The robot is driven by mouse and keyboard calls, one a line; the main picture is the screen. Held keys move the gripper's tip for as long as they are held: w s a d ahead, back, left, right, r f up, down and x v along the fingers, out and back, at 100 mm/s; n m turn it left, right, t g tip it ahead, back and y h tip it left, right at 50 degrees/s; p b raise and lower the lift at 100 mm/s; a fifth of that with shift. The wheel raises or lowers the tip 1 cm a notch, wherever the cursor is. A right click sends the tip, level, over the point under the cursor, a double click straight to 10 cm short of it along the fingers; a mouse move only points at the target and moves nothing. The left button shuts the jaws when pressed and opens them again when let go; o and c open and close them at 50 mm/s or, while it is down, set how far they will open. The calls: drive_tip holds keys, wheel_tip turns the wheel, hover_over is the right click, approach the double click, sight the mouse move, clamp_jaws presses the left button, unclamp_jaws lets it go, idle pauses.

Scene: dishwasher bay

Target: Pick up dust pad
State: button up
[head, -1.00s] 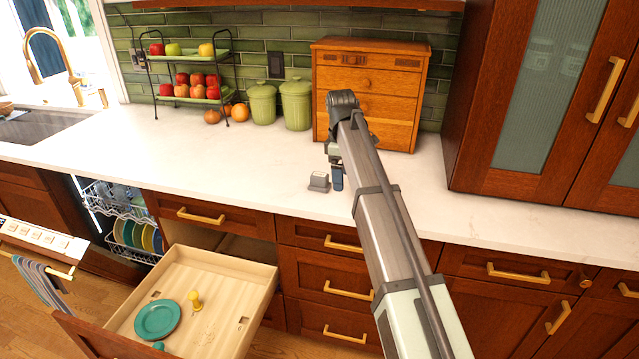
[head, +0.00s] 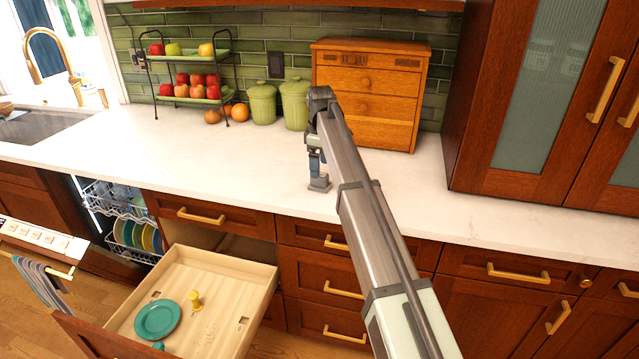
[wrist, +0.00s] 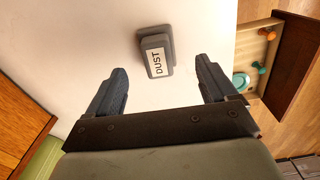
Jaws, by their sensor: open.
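The dust pad (wrist: 156,52) is a small grey block with a white label reading "DUST". It lies on the white counter near its front edge. In the wrist view it sits just beyond the fingertips, roughly between their lines and slightly left of the right finger. My gripper (wrist: 161,80) is open, with two dark blue fingers spread apart and nothing between them. In the head view my gripper (head: 317,174) points down over the pad (head: 319,187) and partly hides it. I cannot tell the exact height gap there.
An open drawer (head: 255,300) below the counter holds a teal plate (head: 157,320) and a yellow object (head: 195,301). A wooden box with drawers (head: 366,95) and green canisters (head: 295,104) stand behind my arm. The white counter (head: 220,165) around the pad is clear.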

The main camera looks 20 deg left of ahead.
drive_tip(key=shift+w+a+f, duration=0.1)
drive_tip(key=shift+w+f, duration=0.05)
drive_tip(key=shift+f, duration=2.95)
drive_tip(key=c, duration=1.1)
drive_tip(key=shift+r, duration=0.1)
wheel_tip(320, 180, up, 10)
